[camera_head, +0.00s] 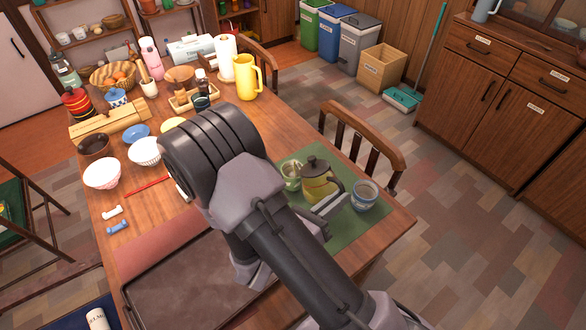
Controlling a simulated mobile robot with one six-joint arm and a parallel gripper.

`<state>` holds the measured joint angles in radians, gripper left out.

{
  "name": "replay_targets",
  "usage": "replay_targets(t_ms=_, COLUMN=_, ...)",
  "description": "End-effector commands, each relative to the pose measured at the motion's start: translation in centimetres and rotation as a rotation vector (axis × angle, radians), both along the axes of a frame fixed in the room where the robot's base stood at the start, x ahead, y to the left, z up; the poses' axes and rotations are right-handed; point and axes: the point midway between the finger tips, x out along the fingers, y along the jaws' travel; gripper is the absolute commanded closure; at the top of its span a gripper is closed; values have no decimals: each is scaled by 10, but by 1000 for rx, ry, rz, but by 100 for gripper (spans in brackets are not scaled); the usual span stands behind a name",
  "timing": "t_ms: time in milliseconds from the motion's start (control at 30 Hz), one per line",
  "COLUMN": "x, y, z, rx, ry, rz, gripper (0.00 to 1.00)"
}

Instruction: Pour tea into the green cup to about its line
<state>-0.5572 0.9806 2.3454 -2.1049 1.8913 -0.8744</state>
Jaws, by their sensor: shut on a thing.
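The green cup (291,172) stands on the green mat (345,236) near the table's right edge, partly behind my arm. The olive-yellow teapot (317,187) with a dark lid is just to its right, looking roughly upright. My gripper (328,206) is at the teapot's near right side and shut on it; the exact grip, probably at the handle, is hard to see. I cannot tell whether the teapot touches the mat. The green cup's line and tea level are not clear. A blue-grey cup (364,195) stands right of the teapot.
A dark tray (190,281) lies at the table's near side. Bowls (102,173), a yellow pitcher (246,78) and other tableware fill the far left. A wooden chair (363,140) is tucked close behind the mat.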

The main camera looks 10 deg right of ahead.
Motion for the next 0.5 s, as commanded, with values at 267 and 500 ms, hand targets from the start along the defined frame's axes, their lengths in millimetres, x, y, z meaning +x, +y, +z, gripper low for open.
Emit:
replay_targets(t_ms=267, x=1, y=0, z=3, rx=-4, ry=6, rz=0, gripper=100)
replay_targets(t_ms=500, x=1, y=1, z=5, rx=-7, ry=10, rz=0, gripper=100)
